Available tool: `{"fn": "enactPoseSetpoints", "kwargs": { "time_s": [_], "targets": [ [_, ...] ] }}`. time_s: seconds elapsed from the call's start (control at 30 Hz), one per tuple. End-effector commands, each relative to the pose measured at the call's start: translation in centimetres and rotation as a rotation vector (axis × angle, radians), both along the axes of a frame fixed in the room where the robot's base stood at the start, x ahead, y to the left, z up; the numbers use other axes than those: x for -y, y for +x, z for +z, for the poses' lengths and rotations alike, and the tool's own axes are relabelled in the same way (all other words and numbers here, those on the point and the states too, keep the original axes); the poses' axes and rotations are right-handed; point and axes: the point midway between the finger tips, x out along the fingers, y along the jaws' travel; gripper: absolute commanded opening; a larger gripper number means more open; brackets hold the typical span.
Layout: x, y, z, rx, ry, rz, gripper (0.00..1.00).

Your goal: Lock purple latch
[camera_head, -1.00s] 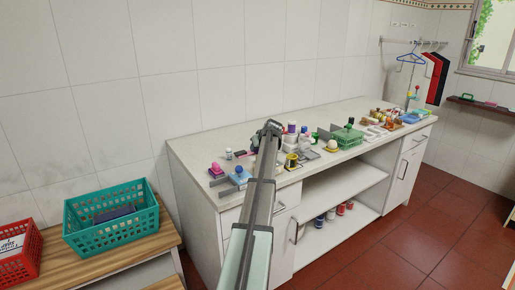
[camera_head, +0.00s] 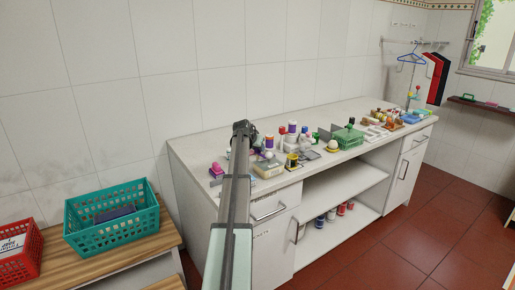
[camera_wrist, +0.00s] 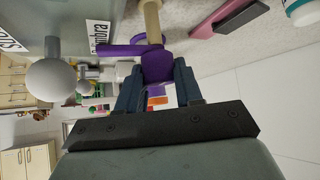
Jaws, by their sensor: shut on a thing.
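In the wrist view the purple latch (camera_wrist: 157,66) sits between the fingertips of my gripper (camera_wrist: 158,78), which is shut on it. A purple bar reaches left from it, and a purple ring shows around or beside a beige rod (camera_wrist: 152,18). A grey panel with white lettered labels (camera_wrist: 97,33) lies at the upper left, and a round pale knob (camera_wrist: 52,80) stands out from it. In the head view my gripper (camera_head: 243,129) is over the counter's left part. My arm hides the latch there, and its angle cannot be read.
The white counter (camera_head: 210,135) carries many small items close to the right of my arm, including a pale box (camera_head: 268,168) and a green basket (camera_head: 347,137). A pink object (camera_head: 216,168) is to the left. A teal basket (camera_head: 112,215) stands on a wooden bench at the left.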

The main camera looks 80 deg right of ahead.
Motion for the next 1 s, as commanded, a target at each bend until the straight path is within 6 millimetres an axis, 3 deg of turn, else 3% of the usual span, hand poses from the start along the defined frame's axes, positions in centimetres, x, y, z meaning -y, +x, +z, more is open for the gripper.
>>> {"fn": "enactPoseSetpoints", "kwargs": {
  "time_s": [0.3, 0.83, 0.87, 1.0],
  "targets": [
    [0.17, 0.06, 0.01, 0.002, -0.001, -0.111, 0.05],
    [0.1, 0.04, -0.04, 0.003, 0.0, -0.132, 0.05],
    [0.1, 0.04, -0.04, 0.003, 0.0, -0.132, 0.38],
    [0.08, 0.03, -0.04, 0.003, 0.001, -0.131, 0.52]
  ]
}}
